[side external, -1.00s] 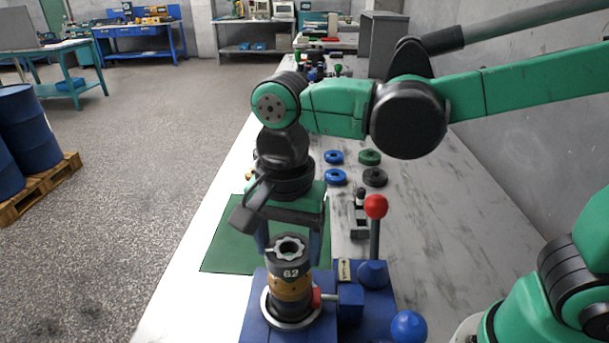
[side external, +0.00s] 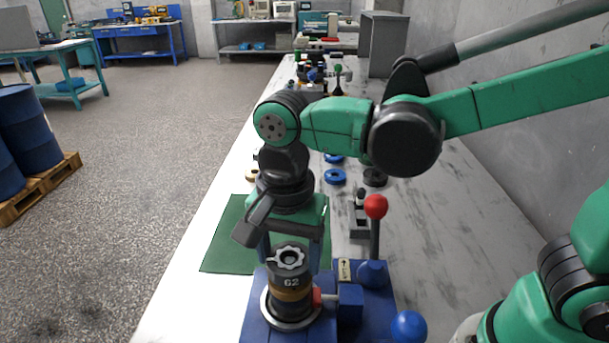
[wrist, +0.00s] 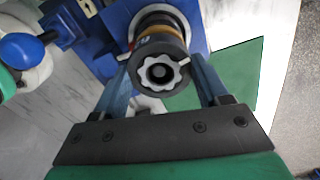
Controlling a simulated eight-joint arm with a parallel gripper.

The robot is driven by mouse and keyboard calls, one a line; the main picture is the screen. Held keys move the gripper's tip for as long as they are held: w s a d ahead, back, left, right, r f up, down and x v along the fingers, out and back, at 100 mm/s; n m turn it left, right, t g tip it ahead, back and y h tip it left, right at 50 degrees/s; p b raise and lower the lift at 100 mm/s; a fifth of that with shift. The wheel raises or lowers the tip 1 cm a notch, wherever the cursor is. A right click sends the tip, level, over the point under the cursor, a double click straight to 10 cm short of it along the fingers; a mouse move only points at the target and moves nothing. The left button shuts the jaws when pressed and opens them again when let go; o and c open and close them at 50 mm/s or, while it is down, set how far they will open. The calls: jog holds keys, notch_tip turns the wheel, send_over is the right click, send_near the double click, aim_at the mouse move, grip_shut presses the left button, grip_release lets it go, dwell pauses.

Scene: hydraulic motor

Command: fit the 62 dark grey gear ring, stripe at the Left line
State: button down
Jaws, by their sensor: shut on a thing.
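The dark grey gear ring marked 62 (side external: 290,278) sits at the top of the upright stack on the blue fixture (side external: 254,322). A lobed light-grey opening shows in its top face, with a short white stripe at its rim. It also shows in the wrist view (wrist: 160,72). A brass-coloured band (side external: 290,295) lies directly under the ring. My gripper (wrist: 160,76) has one finger on each side of the ring and is shut on it. The Left line cannot be made out.
A red-knobbed lever (side external: 376,207) and a blue ball knob (side external: 408,326) stand right of the stack. A red-tipped blue block (side external: 350,305) is beside it. A green mat (side external: 228,245) lies behind. Blue rings (side external: 335,177) and a dark ring (side external: 375,177) lie farther back.

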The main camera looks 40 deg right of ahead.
jog(key=shift+f, duration=0.45)
dwell(0.5)
grip_release()
dwell(0.3)
jog(key=shift+r, duration=3.5)
jog(key=shift+f, duration=3.45)
